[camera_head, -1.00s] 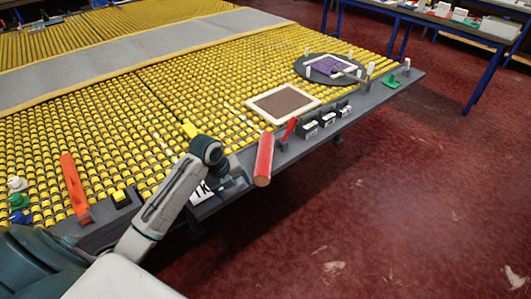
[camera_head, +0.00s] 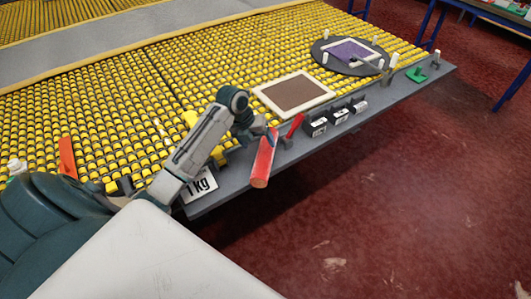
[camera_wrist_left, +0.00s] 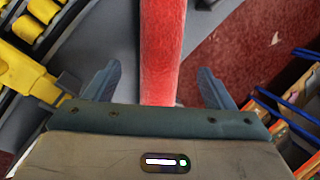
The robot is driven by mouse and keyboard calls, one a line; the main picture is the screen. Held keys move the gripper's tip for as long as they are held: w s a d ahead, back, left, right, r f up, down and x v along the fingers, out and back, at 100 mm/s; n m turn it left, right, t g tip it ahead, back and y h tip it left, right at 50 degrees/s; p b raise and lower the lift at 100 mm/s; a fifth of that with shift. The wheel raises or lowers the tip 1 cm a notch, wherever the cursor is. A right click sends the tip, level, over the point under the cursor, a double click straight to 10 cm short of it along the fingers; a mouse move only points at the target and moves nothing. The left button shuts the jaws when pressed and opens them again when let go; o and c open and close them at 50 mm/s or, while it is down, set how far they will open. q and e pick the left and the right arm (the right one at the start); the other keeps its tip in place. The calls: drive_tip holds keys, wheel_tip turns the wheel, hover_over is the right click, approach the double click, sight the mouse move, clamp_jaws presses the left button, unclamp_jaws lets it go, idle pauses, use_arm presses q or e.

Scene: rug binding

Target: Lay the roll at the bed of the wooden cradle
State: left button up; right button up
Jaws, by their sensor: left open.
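The roll is a red cylinder with a paler end (camera_head: 263,162), lying at the table's front edge with one end jutting out over the floor. My left gripper (camera_head: 262,132) is at its far part. In the left wrist view the roll (camera_wrist_left: 161,50) runs between the two spread fingers of my left gripper (camera_wrist_left: 158,85), with gaps on both sides. My gripper is open; the fingers do not visibly touch the roll. I cannot make out a wooden cradle with certainty. My right gripper is not in view.
A dark round disc (camera_head: 363,67) with a purple piece lies farther back.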

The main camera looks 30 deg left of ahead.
sight(264, 150)
use_arm(q)
drive_tip(key=shift+w+f, duration=0.15)
drive_tip(key=shift+f, duration=0.2)
drive_tip(key=p+x, duration=0.2)
drive_tip(key=x, duration=0.2)
drive_tip(key=shift+d+f, duration=0.15)
drive_tip(key=shift+d, duration=0.05)
drive_tip(key=shift+f, duration=0.45)
drive_tip(key=c, duration=1.2)
drive_tip(key=shift+r, duration=0.15)
drive_tip(key=shift+r+b, duration=0.3)
drive_tip(key=shift+r, duration=0.3)
drive_tip(key=shift+d+r+b, duration=0.3)
drive_tip(key=shift+r+b, duration=0.35)
drive_tip(key=shift+r, duration=0.3)
drive_tip(key=shift+s+d+r+b, duration=0.3)
drive_tip(key=shift+s+d+b, duration=0.4)
drive_tip(key=shift+s+d, duration=1.1)
drive_tip(key=shift+s+d+r+b, duration=0.25)
drive_tip(key=shift+s+d+b, duration=0.65)
drive_tip(key=shift+d, duration=1.6)
drive_tip(key=shift+s+d+r+b, duration=0.3)
drive_tip(key=shift+s+d+b, duration=0.2)
drive_tip(key=shift+s+d, duration=1.4)
